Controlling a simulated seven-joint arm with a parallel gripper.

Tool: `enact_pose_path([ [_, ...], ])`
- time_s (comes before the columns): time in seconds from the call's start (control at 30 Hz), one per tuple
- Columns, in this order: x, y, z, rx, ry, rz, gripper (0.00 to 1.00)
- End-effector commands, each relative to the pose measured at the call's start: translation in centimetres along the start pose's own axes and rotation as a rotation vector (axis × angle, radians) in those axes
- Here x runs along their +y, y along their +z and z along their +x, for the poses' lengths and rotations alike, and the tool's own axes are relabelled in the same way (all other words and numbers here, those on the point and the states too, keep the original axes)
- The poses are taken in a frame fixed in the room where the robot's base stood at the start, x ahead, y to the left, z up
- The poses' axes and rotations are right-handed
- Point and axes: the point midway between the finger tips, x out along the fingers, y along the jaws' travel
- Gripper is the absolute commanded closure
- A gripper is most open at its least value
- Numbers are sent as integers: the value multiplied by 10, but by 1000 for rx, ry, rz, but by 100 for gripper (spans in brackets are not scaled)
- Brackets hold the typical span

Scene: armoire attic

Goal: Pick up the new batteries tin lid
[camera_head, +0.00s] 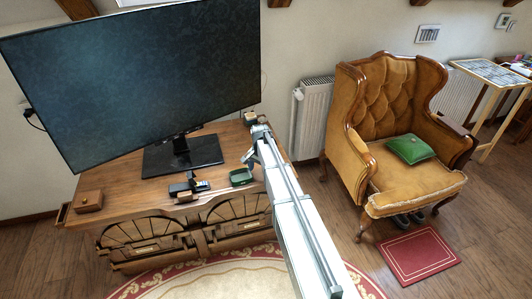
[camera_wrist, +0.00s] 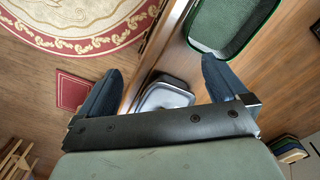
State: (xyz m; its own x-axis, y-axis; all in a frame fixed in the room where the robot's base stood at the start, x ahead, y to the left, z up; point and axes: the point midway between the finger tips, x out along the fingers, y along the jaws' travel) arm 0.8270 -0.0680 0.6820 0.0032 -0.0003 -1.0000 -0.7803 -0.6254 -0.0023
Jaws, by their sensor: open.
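In the wrist view, a small pale grey tin-like object with rounded corners and a raised rim (camera_wrist: 167,97) sits near the front edge of the wooden cabinet top. It lies between my gripper's fingers, partly hidden by the gripper body; I cannot read a label or tell whether it is the lid alone. My gripper (camera_wrist: 162,65) is open, with its two dark fingers wide apart and nothing held. I cannot make the object out in the head view, where my arm covers that area. My gripper (camera_head: 250,158) is above the cabinet's right end there.
A green tray (camera_wrist: 238,18) is close by the right finger; it also shows in the head view (camera_head: 241,178). Small dark items (camera_head: 188,187) lie left of it. A big monitor (camera_head: 140,75) stands behind on the cabinet (camera_head: 130,195). A small wooden box (camera_head: 89,201) is far left.

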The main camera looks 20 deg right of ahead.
Motion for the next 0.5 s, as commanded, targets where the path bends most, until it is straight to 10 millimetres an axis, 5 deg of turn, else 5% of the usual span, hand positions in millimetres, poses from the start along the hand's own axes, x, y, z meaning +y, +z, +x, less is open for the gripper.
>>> enact_pose_path([
  [0.03,-25,-36,-8,2,-2,84,0],
  [0.2,-70,-115,-45,0,0,371,0],
  [0.33,-90,-157,-69,-1,1,537,0],
  [0.5,-101,-184,-86,-1,3,655,0],
])
